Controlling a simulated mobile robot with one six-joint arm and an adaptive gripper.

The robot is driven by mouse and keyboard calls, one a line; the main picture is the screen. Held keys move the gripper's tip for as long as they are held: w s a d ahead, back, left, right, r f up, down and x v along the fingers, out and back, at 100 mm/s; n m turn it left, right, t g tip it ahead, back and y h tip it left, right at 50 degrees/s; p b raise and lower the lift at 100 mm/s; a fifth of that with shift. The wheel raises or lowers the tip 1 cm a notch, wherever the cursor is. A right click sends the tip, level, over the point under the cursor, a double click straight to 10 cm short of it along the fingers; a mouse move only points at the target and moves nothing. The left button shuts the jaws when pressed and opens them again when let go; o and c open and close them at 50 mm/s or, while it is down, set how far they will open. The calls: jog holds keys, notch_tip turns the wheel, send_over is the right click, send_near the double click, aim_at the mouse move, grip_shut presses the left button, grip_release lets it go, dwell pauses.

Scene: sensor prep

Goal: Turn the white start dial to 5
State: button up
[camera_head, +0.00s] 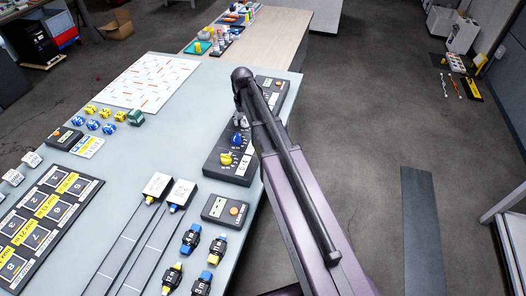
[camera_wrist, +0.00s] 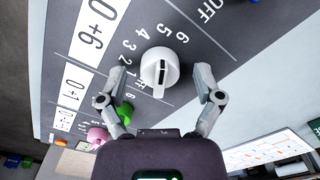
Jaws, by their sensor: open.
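The white start dial (camera_wrist: 160,72) is a round knob with a raised bar and a dark mark. The bar points down in the wrist view, away from the 5, which is printed above the dial on the dark panel (camera_wrist: 205,45). My gripper (camera_wrist: 164,74) is open. Its fingers are on the left and right of the dial; I cannot tell whether they touch it. In the head view my gripper (camera_head: 240,121) is over the far part of the dark dial panel (camera_head: 213,168), and the white dial is hidden there.
A blue dial (camera_head: 237,139) and a yellow dial (camera_head: 226,158) are on the same panel near my gripper. A green dial (camera_wrist: 124,113) and a pink dial (camera_wrist: 97,136) show in the wrist view. Small boxes with buttons (camera_head: 225,210) stand nearby on the table (camera_head: 180,130).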

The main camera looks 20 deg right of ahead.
aim_at(245, 119)
jog(key=n, duration=0.5)
jog(key=shift+n, duration=0.4)
notch_tip(245, 119, up, 14)
jog(key=p, duration=1.4)
jog(key=s+f+m+b, duration=0.3)
jog(key=s+f+b, duration=0.1)
jog(key=s, duration=0.7)
jog(key=s+f+m+b, duration=0.3)
jog(key=s, duration=0.8)
jog(key=shift+s+f+m+b, duration=0.35)
jog(key=shift+s+m, duration=0.05)
jog(key=shift+d, duration=0.1)
